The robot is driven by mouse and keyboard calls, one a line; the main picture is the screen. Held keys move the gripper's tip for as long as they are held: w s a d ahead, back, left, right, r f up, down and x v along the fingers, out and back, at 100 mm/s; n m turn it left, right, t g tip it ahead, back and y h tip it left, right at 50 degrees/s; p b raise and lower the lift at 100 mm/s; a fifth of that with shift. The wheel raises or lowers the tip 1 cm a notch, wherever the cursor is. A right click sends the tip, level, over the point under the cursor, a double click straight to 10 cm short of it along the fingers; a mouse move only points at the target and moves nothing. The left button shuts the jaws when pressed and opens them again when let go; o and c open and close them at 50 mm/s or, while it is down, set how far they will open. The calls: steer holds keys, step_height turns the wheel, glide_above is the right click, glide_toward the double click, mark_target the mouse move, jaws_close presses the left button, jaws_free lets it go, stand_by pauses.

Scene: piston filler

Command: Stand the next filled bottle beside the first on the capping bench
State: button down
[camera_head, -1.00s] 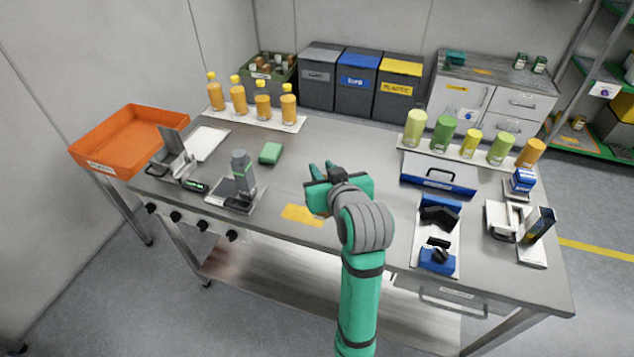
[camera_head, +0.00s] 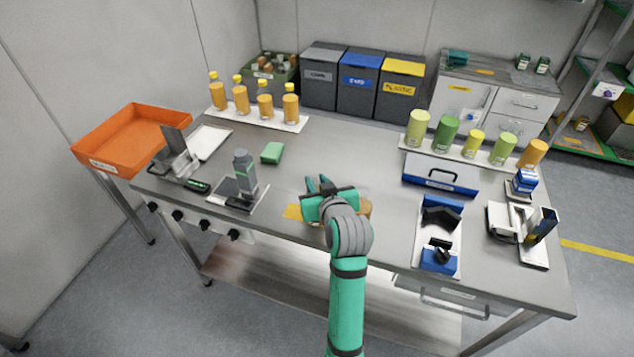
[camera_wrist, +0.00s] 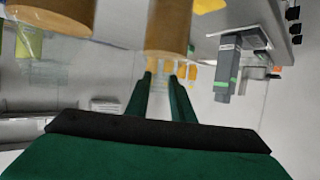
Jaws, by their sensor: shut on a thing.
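My gripper (camera_head: 320,190) is over the front middle of the steel bench (camera_head: 400,262), just right of a yellow patch (camera_head: 292,212). In the wrist view its two green fingers (camera_wrist: 165,88) are shut on the clear neck of a bottle with amber contents (camera_wrist: 168,28). A second amber bottle (camera_wrist: 62,12), also with a clear neck, is close to its left with a gap between them. In the head view an amber part (camera_head: 365,209) shows right of my gripper; I cannot tell which bottle it is. The held bottle's base contact is hidden.
Several yellow-capped orange bottles (camera_head: 265,103) stand on a white mat at back left. A row of green, yellow and orange containers (camera_head: 446,133) stands at back right. A grey device (camera_head: 243,175), a green block (camera_head: 272,152) and blue fixtures (camera_head: 440,255) flank the clear middle.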

steer(key=shift+s+d, duration=0.1)
steer(key=shift+d, duration=0.05)
steer(key=c, duration=1.5)
jaws_free()
steer(key=shift+f, duration=0.1)
steer(key=shift+c, duration=0.2)
